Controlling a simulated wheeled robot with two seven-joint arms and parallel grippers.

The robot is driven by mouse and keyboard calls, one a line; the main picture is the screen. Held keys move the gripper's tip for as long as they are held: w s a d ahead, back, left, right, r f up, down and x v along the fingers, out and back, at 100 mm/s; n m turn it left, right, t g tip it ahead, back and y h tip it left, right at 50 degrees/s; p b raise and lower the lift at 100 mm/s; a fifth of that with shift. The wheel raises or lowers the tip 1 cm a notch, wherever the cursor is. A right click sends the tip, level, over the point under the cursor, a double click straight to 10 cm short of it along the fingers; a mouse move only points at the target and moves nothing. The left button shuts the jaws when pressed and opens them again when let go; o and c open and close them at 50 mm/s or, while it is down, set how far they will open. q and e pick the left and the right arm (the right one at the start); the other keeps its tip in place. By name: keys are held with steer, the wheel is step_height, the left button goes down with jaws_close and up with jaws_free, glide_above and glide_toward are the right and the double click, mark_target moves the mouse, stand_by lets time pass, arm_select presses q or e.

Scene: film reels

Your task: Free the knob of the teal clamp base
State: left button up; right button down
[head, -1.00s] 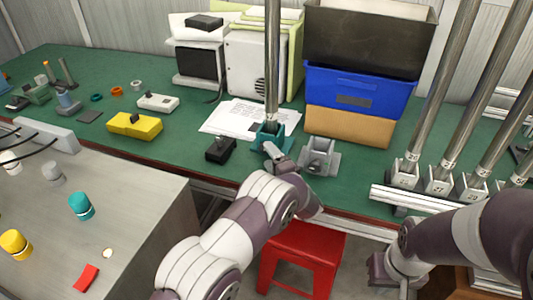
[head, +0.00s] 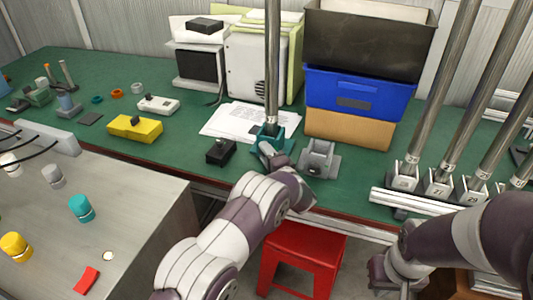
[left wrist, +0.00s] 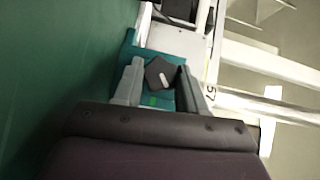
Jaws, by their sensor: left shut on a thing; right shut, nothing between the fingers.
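The teal clamp base (head: 289,146) stands near the front edge of the green bench, with a tall metal pole (head: 272,70) upright in it. In the left wrist view the teal base (left wrist: 180,42) lies just ahead of my fingers. Its dark, angular knob (left wrist: 160,73) with a white mark sits between them. My left gripper (head: 266,149) is shut on the knob; its fingers also show in the left wrist view (left wrist: 159,84). In the head view the gripper hides the knob. My right gripper (head: 379,272) is low at the right, away from the base, shut and empty.
A grey clamp base (head: 319,160) stands close to the right of the teal one, and a black block (head: 221,152) to its left. Papers (head: 238,118) and a blue bin (head: 358,92) are behind. A red stool (head: 300,255) stands below the bench edge.

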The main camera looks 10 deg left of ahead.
arm_select(q)
steer(key=n+g+h+p, duration=0.1)
steer(key=p, duration=0.1)
steer(key=r+n+h+p, duration=0.1)
steer(key=p, duration=0.2)
steer(key=shift+g, duration=0.4)
steer(key=shift+a+f+n+g+h+p, duration=0.15)
steer(key=shift+n+g+h+p, duration=0.6)
steer(key=shift+p, duration=0.75)
steer(key=shift+f+t, duration=0.1)
steer(key=shift+t, duration=0.15)
steer(key=shift+h, duration=0.25)
steer(key=o, duration=1.1)
steer(key=shift+c, duration=0.2)
steer(key=v, duration=1.2)
steer(key=shift+s+d+p, duration=0.25)
steer(key=shift+p, duration=0.2)
